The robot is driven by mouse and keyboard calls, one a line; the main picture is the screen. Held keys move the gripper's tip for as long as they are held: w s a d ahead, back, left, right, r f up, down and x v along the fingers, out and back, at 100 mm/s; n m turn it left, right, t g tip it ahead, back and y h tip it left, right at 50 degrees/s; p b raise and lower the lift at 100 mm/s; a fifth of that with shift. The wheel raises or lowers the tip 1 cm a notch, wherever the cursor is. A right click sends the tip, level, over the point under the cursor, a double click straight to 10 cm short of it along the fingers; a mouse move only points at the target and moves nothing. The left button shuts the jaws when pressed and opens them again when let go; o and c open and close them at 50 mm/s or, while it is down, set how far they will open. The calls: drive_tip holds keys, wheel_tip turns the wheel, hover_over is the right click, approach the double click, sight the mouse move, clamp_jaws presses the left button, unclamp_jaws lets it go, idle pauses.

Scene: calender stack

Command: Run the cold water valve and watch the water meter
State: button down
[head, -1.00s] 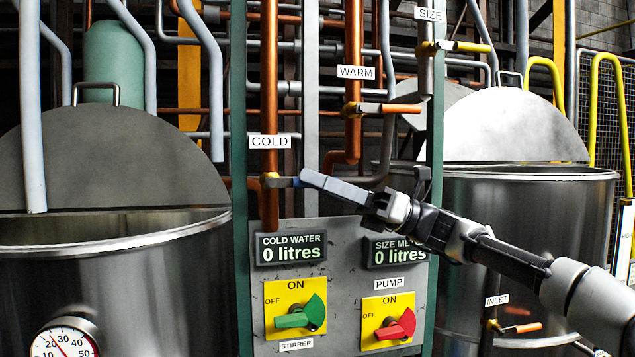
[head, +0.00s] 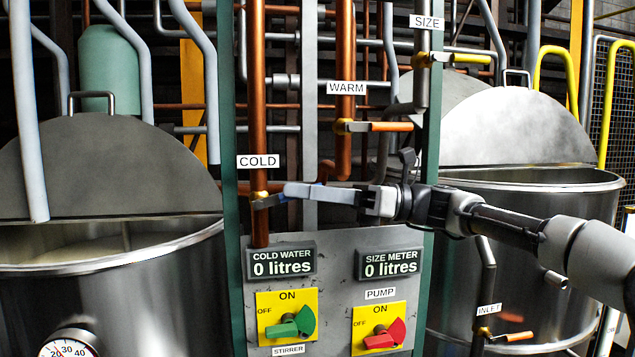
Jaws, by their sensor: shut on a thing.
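The cold water valve (head: 259,196) sits on the copper pipe under the COLD label (head: 258,161). Its short lever (head: 272,201) points right, tilted slightly upward. My gripper (head: 292,190) is shut on the lever's right end, its fingers hiding that end. The COLD WATER meter (head: 281,262) just below reads 0 litres.
The SIZE METER (head: 390,263) also reads 0 litres. A green stirrer switch (head: 288,325) and a red pump switch (head: 380,335) are on the panel below. The WARM valve lever (head: 390,127) is above my arm. Steel vats stand left (head: 150,290) and right (head: 520,240).

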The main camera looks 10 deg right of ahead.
idle(0.4)
drive_tip(key=c, duration=1.7)
unclamp_jaws()
drive_tip(key=shift+c, duration=0.2)
drive_tip(key=s+d+f, duration=0.2)
drive_tip(key=d, duration=1.5)
drive_tip(key=shift+s, duration=0.3)
